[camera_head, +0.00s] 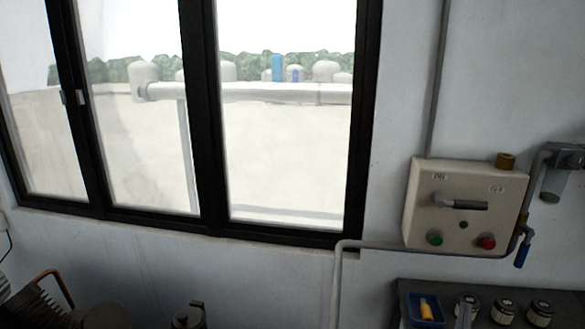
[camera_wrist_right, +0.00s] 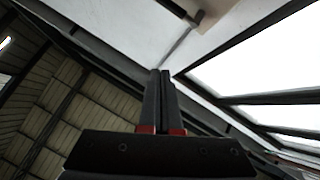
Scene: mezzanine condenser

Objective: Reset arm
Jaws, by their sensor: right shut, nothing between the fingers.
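My right gripper (camera_wrist_right: 161,74) shows in the right wrist view, pointing up the picture. Its two dark fingers with red bases are together, with nothing between them. It is in the air, with the window, the wall and the roof structure behind it. I cannot make out this gripper in the head view. My left gripper is in neither view.
A beige control box (camera_head: 417,208) with a lever (camera_head: 465,204), a green button (camera_head: 435,238) and a red button (camera_head: 487,242) is on the wall. A black-framed window (camera_head: 210,150) is left of it. Below are a blue tray (camera_head: 415,317), several jars and a grey pipe (camera_head: 337,285).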

